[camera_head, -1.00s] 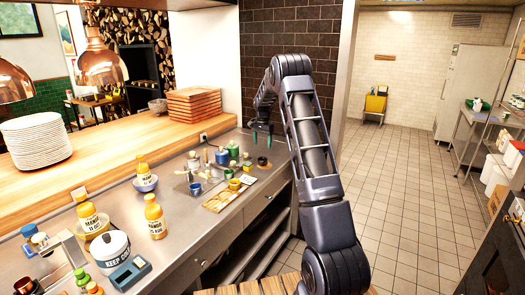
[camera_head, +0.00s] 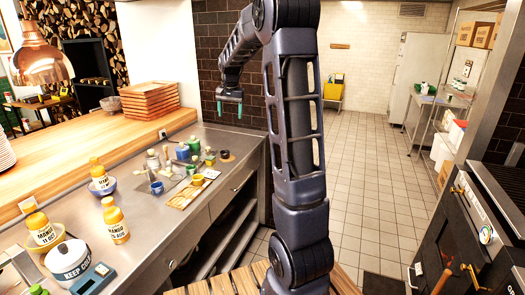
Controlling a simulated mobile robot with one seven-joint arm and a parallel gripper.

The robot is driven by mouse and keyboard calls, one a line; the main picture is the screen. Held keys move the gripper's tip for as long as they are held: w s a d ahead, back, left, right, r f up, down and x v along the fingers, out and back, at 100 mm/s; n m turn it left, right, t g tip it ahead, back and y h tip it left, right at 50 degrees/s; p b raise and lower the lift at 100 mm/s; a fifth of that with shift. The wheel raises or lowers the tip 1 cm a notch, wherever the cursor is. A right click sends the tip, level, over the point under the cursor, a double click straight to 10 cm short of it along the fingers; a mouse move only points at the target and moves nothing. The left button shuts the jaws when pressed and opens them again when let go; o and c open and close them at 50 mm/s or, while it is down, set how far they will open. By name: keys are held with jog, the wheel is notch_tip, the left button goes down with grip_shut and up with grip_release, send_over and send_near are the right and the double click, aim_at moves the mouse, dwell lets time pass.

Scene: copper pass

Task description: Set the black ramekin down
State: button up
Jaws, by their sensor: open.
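A small dark round dish, apparently the black ramekin (camera_head: 225,155), sits on the steel counter (camera_head: 150,211) near its far right end. It is too small to tell whether it holds anything. My gripper (camera_head: 230,108) points down above that end of the counter, with its two teal fingers apart and nothing between them. It is clear of the dish, with a visible gap below the fingertips.
Several small pots and bottles crowd left of the dish, with a blue cup (camera_head: 156,187) and a wooden board (camera_head: 187,194) in front. Mango bottles (camera_head: 115,222) stand nearer. A wooden ledge (camera_head: 90,145) runs behind. Tiled floor (camera_head: 365,170) is open at right.

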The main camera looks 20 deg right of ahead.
jog(key=s+r+n+t, duration=0.1)
jog(key=s+r+n, duration=0.15)
jog(key=s, duration=0.85)
jog(key=s+r+n+t, duration=0.1)
jog(key=s+r, duration=0.2)
jog(key=s, duration=0.8)
jog(key=s+f+n, duration=0.1)
jog(key=s+f, duration=0.1)
jog(key=s, duration=0.7)
jog(key=s+a+f+n+t, duration=0.1)
jog(key=s+f, duration=0.2)
jog(key=s, duration=0.5)
jog(key=shift+s+a+f, duration=0.15)
jog(key=shift+s+f, duration=0.2)
jog(key=shift+n, duration=0.25)
